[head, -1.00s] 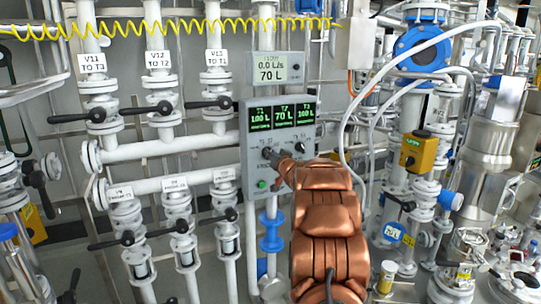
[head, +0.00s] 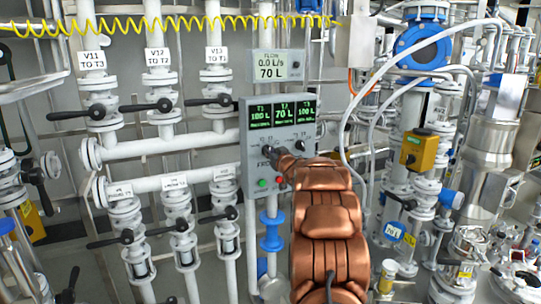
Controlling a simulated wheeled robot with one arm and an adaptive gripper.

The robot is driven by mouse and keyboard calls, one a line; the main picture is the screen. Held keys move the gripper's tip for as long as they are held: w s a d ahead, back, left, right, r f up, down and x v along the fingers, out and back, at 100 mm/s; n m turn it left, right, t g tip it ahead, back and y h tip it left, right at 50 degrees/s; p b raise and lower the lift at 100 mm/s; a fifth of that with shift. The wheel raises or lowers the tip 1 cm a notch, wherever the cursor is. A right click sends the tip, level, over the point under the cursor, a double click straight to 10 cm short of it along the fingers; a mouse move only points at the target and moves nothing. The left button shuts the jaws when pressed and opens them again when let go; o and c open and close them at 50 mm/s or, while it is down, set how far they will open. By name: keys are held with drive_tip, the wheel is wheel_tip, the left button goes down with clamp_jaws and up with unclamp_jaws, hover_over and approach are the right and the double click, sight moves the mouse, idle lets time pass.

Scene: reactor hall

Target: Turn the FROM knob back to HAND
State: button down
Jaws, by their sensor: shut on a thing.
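The grey control panel (head: 249,158) stands in the middle of the head view, with three green-lit tank displays showing 100 L, 70 L and 100 L. The FROM knob (head: 267,152) is the left of two dark knobs below the displays and is mostly hidden by my gripper. My copper-coloured arm reaches up from the bottom. My gripper (head: 275,156) is shut on the FROM knob; its fingertips are small and partly hidden. The knob's pointer direction cannot be read. The other knob (head: 299,145) sits to the right, clear of my gripper.
A green button (head: 262,183) and a red button (head: 278,181) sit below the knobs. A flow display (head: 275,66) above reads 0.0 L/s and 70 L. White valve pipes with black handles (head: 145,107) stand to the left. A pale hose (head: 352,105) hangs close right of the panel.

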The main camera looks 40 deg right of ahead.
drive_tip(key=n+b, duration=0.3)
drive_tip(key=n, duration=0.2)
drive_tip(key=n+b, duration=0.3)
drive_tip(key=n, duration=0.3)
drive_tip(key=shift+w+a+f, duration=0.1)
drive_tip(key=shift+a+f, duration=0.05)
drive_tip(key=shift+a, duration=0.05)
drive_tip(key=shift+n, duration=0.4)
drive_tip(key=c, duration=1.2)
unclamp_jaws()
drive_tip(key=v, duration=1.2)
